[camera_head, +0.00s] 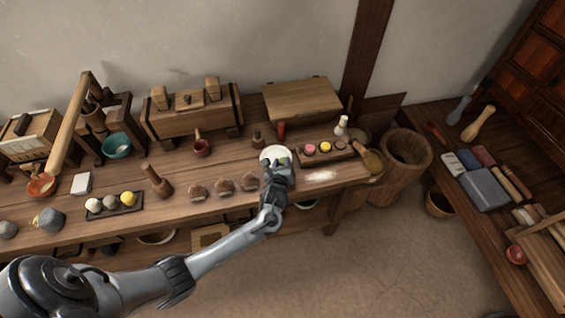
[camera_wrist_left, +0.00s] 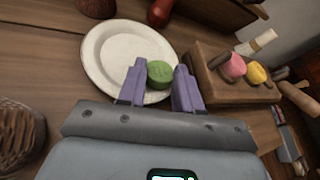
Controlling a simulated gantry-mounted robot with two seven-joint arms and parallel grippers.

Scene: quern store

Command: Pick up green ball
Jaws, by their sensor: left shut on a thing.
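The green ball (camera_wrist_left: 160,74) shows in the left wrist view between the two purple fingers of my left gripper (camera_wrist_left: 159,84). It is round with a slightly flattened look, and its near side is partly hidden. The left gripper is shut on it, over the near edge of a white round plate (camera_wrist_left: 108,58). I cannot tell whether the ball touches the plate. In the head view the left gripper (camera_head: 278,170) is at the front of the plate (camera_head: 272,152) and hides most of the ball. My right gripper is in neither view.
A wooden tray (camera_head: 336,157) with pink and yellow balls stands right of the plate. Brown lumps (camera_head: 223,187) lie to the left, near the bench's front edge. A red-brown pestle-like piece (camera_head: 281,130) stands behind the plate. White powder (camera_head: 321,176) lies on bare bench at right.

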